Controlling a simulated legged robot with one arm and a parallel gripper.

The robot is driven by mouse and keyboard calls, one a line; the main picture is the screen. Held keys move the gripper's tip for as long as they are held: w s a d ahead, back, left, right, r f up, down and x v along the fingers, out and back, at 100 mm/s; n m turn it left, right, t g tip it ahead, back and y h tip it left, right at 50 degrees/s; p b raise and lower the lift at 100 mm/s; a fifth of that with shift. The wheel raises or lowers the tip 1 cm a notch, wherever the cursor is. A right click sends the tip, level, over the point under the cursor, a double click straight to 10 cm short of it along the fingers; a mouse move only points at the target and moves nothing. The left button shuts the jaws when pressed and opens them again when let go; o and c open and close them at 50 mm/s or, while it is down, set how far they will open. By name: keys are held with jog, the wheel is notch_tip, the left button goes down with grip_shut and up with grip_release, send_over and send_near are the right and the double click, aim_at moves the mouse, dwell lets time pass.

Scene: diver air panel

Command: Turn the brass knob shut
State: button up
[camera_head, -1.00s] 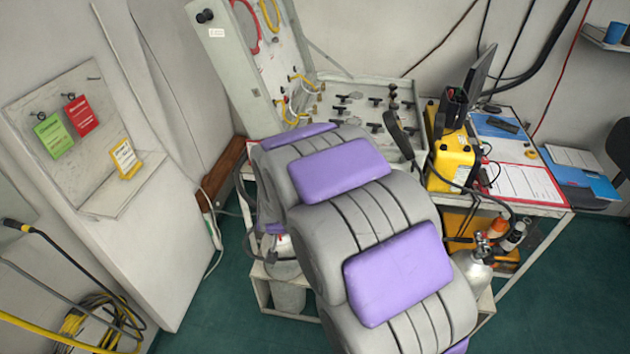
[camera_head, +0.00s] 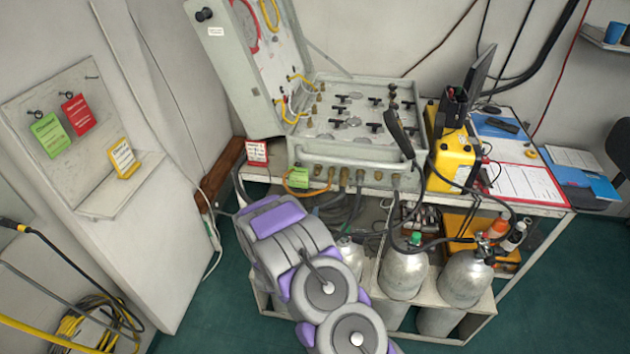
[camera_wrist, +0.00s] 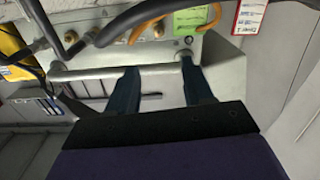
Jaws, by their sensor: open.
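The grey air panel case (camera_head: 290,150) stands open on the bench. Several brass fittings (camera_head: 344,177) line its front face, and small brass pieces (camera_head: 320,86) stand inside. I cannot tell which is the brass knob. In the wrist view, brass fittings (camera_wrist: 159,30) show at the top beside a green tag (camera_wrist: 190,48). My gripper (camera_wrist: 160,67) is open and empty, its two dark fingers pointing toward the front of the panel and bench. In the head view the fingers are hidden; my arm's grey and purple links sit low, left of the cylinders.
Metal gas cylinders (camera_head: 403,272) stand under the bench. Black hoses and an orange hose (camera_head: 290,182) hang near the case front. A pale bar (camera_wrist: 90,72) crosses the wrist view by the fingers. A red-and-white tag (camera_head: 257,152) stands left of the case.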

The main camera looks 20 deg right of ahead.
aim_at(316, 176)
jog(key=b+x, duration=0.3)
jog(key=x, duration=1.4)
jog(key=shift+d, duration=0.25)
jog(key=shift+c, duration=0.3)
grip_shut()
